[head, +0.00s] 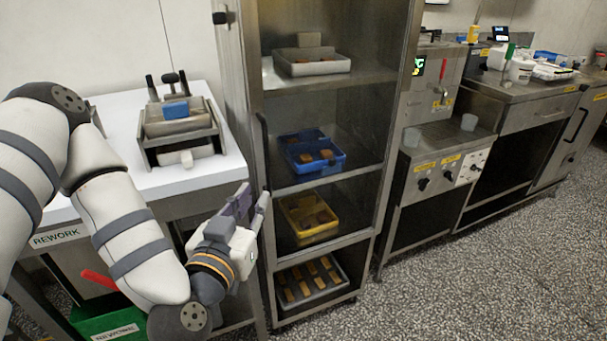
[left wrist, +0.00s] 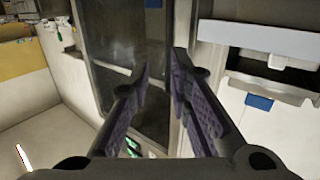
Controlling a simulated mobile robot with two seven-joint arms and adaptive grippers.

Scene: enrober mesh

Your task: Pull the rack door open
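The tall steel rack (head: 385,215) stands in the middle of the head view. Its door seems shut, with the shelves showing through a clear dark pane (head: 375,110). A thin dark upright handle (head: 266,150) runs along the door's left edge. My left gripper (head: 255,197) is in front of the rack's left edge, near the handle's lower end. In the left wrist view my left gripper (left wrist: 161,65) has its two fingers apart, with the dark pane (left wrist: 128,60) beyond them. Nothing shows held between them; contact with the handle cannot be told. My right gripper is out of view.
A white-topped table (head: 120,110) with a metal holder stands left of the rack. Inside the rack are a grey tray (head: 312,68), a blue tray (head: 330,163) and a yellow tray (head: 287,222). A steel machine (head: 430,165) stands to the right. The speckled floor (head: 470,290) in front is clear.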

